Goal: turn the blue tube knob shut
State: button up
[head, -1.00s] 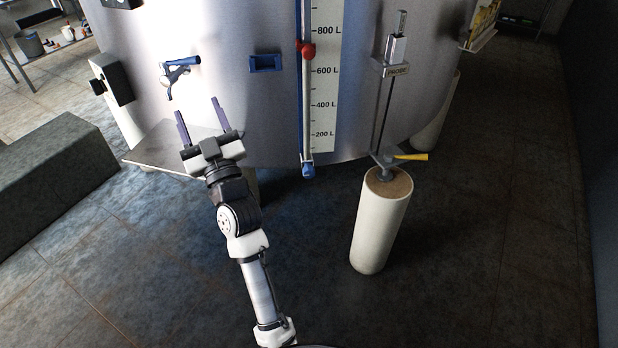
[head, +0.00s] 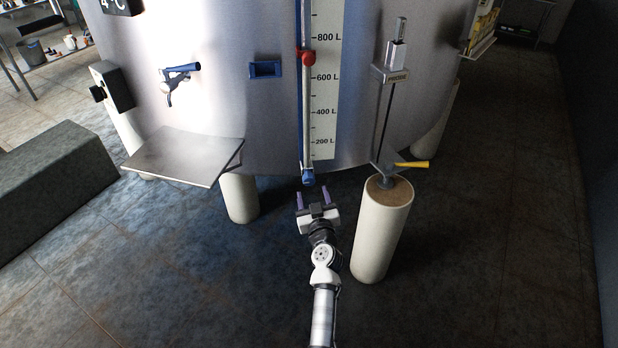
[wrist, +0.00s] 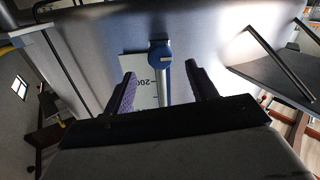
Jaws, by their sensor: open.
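The blue tube knob (head: 308,178) sits at the bottom end of the clear level tube (head: 306,110) on the front of the steel tank. In the wrist view the knob (wrist: 160,50) shows as a dark blue round piece with a small pale mark, ahead of and between my fingers. My gripper (head: 313,197) is open and empty, just below the knob in the head view and apart from it. Its two purple fingers (wrist: 160,80) point toward the tank. A red piece (head: 306,58) sits higher on the tube.
A steel shelf (head: 185,155) juts out at the left. A blue-handled tap (head: 180,72) is above it. Floor between is clear.

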aim_at(310, 182)
jog(key=w, duration=0.3)
jog(key=w+a, duration=0.1)
jog(key=w, duration=0.3)
jog(key=shift+a, duration=0.2)
jog(key=c, duration=1)
